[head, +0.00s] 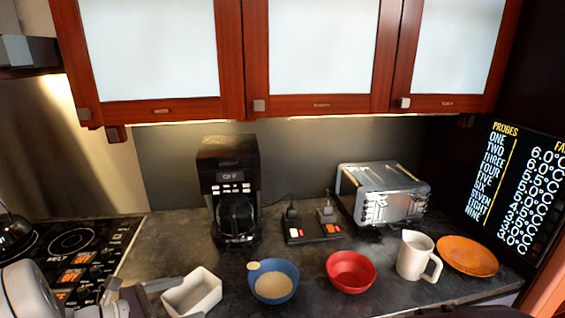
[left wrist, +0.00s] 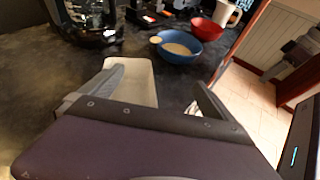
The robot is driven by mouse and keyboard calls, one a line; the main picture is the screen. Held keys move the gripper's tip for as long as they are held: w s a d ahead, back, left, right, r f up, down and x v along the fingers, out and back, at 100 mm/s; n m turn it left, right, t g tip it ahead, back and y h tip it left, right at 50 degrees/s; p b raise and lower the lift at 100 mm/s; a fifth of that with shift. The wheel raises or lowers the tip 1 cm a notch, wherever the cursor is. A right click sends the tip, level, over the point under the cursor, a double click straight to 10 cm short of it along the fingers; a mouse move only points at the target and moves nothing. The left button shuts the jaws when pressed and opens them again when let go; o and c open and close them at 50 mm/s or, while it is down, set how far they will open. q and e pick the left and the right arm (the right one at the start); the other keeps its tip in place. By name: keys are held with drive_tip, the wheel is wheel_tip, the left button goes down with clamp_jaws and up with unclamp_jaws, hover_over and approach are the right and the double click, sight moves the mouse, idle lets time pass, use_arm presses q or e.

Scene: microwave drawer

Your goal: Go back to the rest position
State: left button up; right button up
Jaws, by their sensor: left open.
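My left gripper (head: 180,298) is at the lower left of the head view, low over the counter's front. In the left wrist view my left gripper (left wrist: 158,75) has its two grey fingers spread apart. A white rectangular dish (head: 205,290) lies right at the fingers; it also shows between and beyond them in the left wrist view (left wrist: 135,72). I cannot tell whether a finger touches it. The dish looks empty.
A blue bowl (head: 274,292) with pale contents, a red bowl (head: 351,284), a white mug (head: 412,257) and orange plates (head: 466,256) line the counter front. Behind stand a coffee maker (head: 232,190) and toaster (head: 382,195). A stove (head: 75,255) is left; cabinets (head: 320,50) hang above.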

use_arm(q)
drive_tip(key=s+d+f+m+g, duration=0.1)
drive_tip(key=s+d+m+g, duration=0.35)
drive_tip(key=d, duration=0.45)
drive_tip(key=s+d+f+m+g, duration=0.2)
drive_tip(key=s+d+m+g, duration=0.3)
drive_tip(key=d, duration=0.5)
drive_tip(key=s+a+f+m+g+y, duration=0.1)
drive_tip(key=s+f+m+g+y, duration=0.1)
drive_tip(key=s+f+m+y, duration=0.5)
drive_tip(key=w+a+m+t+y, duration=0.2)
drive_tip(key=w+a+m, duration=0.3)
drive_tip(key=a+m, duration=0.3)
drive_tip(key=shift+m+t, duration=0.45)
drive_tip(key=shift+m, duration=0.5)
